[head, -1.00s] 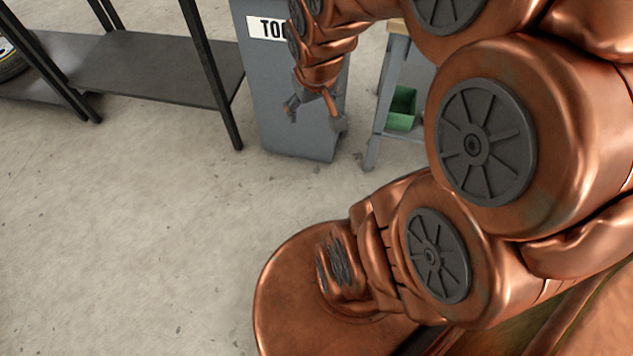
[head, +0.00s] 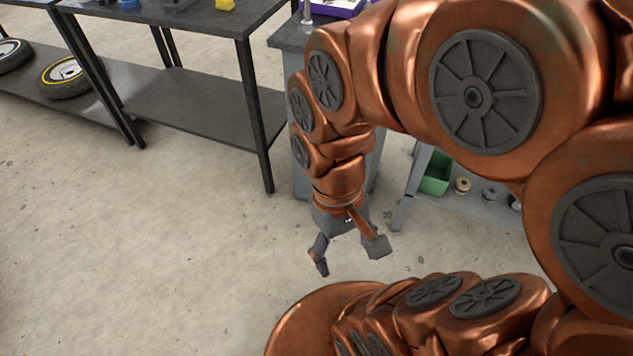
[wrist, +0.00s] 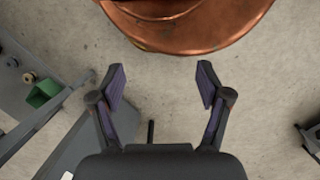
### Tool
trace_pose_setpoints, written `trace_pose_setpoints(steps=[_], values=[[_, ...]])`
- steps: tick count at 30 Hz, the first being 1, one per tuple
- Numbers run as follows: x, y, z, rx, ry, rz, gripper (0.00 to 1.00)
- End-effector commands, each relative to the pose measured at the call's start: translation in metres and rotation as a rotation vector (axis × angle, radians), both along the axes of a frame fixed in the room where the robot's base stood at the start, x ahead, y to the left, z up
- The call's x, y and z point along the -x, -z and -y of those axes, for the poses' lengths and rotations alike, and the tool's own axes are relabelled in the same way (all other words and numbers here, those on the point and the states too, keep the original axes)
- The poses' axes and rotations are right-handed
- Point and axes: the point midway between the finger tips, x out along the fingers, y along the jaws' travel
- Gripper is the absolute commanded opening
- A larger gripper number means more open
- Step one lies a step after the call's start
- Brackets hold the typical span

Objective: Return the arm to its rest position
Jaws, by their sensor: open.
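My gripper (head: 348,257) hangs from my copper-coloured arm in the head view, pointing down over the bare concrete floor. Its two fingers are spread apart with nothing between them. In the wrist view my gripper (wrist: 160,86) also shows both fingers wide apart and empty, with floor between them. My own copper base lies just beyond the fingertips in that view.
A dark metal table (head: 190,15) with a lower shelf stands at the back left. Tires (head: 66,78) lie on a low shelf farther left. A grey cabinet (head: 297,60) stands behind my arm. A green bin (head: 437,173) sits on a shelf at right. The left floor is clear.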

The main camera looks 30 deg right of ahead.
Motion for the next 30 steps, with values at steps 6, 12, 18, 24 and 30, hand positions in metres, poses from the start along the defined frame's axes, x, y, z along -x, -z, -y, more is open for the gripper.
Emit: trace_pose_setpoints(steps=[6,12,18,24,30], values=[[0.0,0.0,0.0,0.0,0.0,0.001,0.77],[-0.002,-0.024,0.0,0.0,0.001,0.013,0.77],[-0.004,-0.063,0.0,0.0,0.001,0.035,0.77],[-0.008,-0.114,0.0,-0.001,0.002,0.066,0.77],[-0.011,-0.158,0.0,-0.001,0.003,0.097,0.77]])
